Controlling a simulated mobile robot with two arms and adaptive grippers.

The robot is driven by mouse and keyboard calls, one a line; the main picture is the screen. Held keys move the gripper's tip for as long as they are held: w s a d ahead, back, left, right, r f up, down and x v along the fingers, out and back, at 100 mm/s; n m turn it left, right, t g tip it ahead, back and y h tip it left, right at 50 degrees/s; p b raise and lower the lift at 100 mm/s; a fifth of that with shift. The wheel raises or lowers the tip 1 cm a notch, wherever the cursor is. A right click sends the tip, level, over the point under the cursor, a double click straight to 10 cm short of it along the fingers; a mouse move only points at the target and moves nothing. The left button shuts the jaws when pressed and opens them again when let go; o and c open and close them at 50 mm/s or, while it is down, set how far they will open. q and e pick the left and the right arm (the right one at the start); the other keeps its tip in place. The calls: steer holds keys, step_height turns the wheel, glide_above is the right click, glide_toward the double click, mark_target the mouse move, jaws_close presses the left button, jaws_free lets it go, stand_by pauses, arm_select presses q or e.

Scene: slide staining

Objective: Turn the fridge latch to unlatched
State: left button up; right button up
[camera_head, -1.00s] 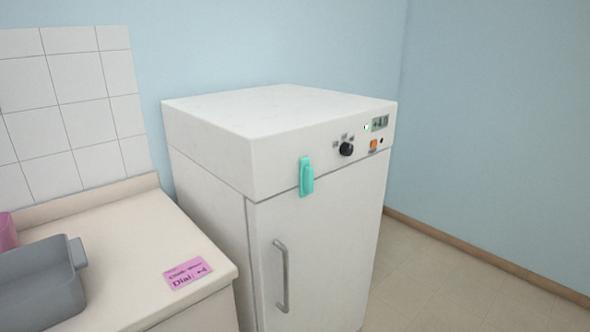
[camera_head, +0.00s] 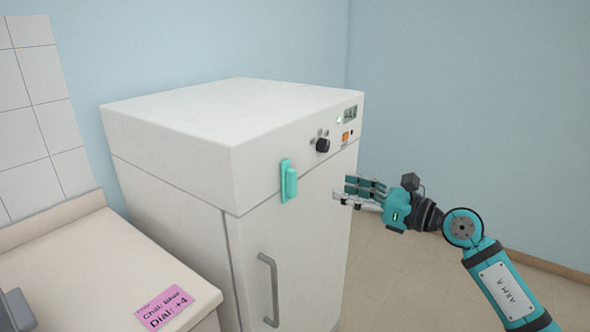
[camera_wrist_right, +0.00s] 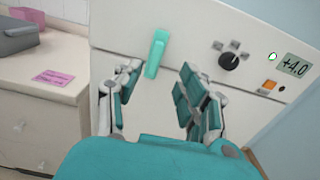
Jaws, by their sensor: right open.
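The white fridge (camera_head: 190,185) stands against the wall with its door closed. Its teal latch (camera_head: 289,182) sits upright across the seam between the top panel and the door, near the left edge of the front. My right gripper (camera_head: 345,192) is in front of the fridge, to the right of the latch and apart from it. In the right wrist view the open fingers (camera_wrist_right: 150,95) point at the fridge front, and the latch (camera_wrist_right: 156,53) shows beyond and between them, slightly tilted. Nothing is between the fingers. My left gripper is not in view.
A black dial (camera_head: 322,145), an orange button (camera_head: 346,136) and a display (camera_wrist_right: 294,67) reading +4.0 are right of the latch. The door handle (camera_head: 270,290) is below. A counter (camera_head: 75,265) with a pink note (camera_head: 165,308) stands left. Floor at right is free.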

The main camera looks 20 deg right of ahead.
mark_target(296, 174)
steer(key=p+x, duration=0.3)
steer(key=x, duration=1)
steer(key=shift+w+a, duration=0.1)
steer(key=shift+a, duration=0.15)
jaws_close()
